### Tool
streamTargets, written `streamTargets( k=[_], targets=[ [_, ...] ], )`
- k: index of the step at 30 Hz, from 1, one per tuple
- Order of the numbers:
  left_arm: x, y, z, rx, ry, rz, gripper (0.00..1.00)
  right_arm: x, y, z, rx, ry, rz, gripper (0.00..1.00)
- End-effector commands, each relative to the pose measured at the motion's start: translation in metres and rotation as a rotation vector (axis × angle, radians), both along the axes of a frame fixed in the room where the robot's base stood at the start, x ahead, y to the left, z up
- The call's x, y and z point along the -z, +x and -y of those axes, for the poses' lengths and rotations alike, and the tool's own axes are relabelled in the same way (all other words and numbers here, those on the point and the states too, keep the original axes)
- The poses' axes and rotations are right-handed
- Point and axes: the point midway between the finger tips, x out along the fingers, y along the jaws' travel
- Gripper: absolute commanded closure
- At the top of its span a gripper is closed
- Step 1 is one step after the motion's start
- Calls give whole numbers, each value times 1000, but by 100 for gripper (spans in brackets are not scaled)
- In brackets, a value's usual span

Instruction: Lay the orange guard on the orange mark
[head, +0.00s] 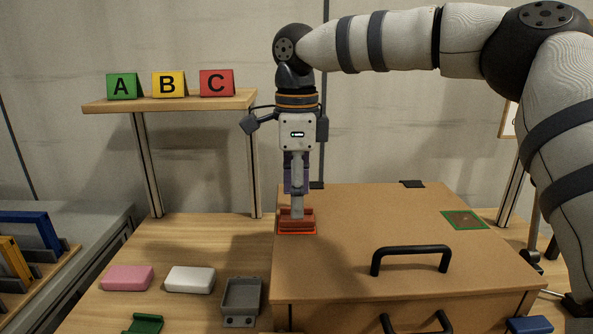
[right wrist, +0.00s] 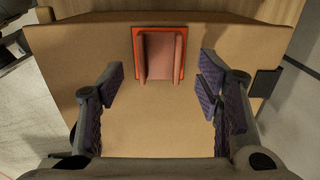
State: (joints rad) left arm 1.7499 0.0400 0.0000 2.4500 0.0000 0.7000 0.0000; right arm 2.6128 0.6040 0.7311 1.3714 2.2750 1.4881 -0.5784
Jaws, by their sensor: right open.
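The orange guard (head: 284,222) is a small reddish U-shaped piece with raised sides. It lies on the orange mark (head: 297,233), an orange-outlined rectangle on the wooden box top, and the outline shows around it. In the right wrist view the guard (right wrist: 161,60) sits inside the mark (right wrist: 161,27), with its open end toward my gripper. My right gripper (head: 298,205) points down at the guard and partly hides it in the head view. The right wrist view shows my right gripper (right wrist: 165,95) open and empty, its fingers wide apart and clear of the guard. My left gripper is out of view.
The box top (head: 360,225) has a black handle (head: 411,250) near its front and a green-edged patch (head: 465,220) at right. A pink block (head: 127,278), a white block (head: 190,279) and a grey tray (head: 241,297) are left of the box. A shelf (head: 180,104) holds lettered blocks.

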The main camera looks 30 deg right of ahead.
Motion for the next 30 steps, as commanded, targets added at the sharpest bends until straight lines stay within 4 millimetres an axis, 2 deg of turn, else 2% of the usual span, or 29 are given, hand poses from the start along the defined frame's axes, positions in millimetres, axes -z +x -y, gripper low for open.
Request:
streamTargets(
  k=[3,6,12,30],
  targets=[
    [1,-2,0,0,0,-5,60,-34,1,0,1,0,4,41],
    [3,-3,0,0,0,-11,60,-59,1,0,2,0,1,41],
    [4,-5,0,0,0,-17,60,-89,1,0,0,-1,-1,41],
    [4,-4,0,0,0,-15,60,-93,0,0,-1,1,-1,41]
  ],
)
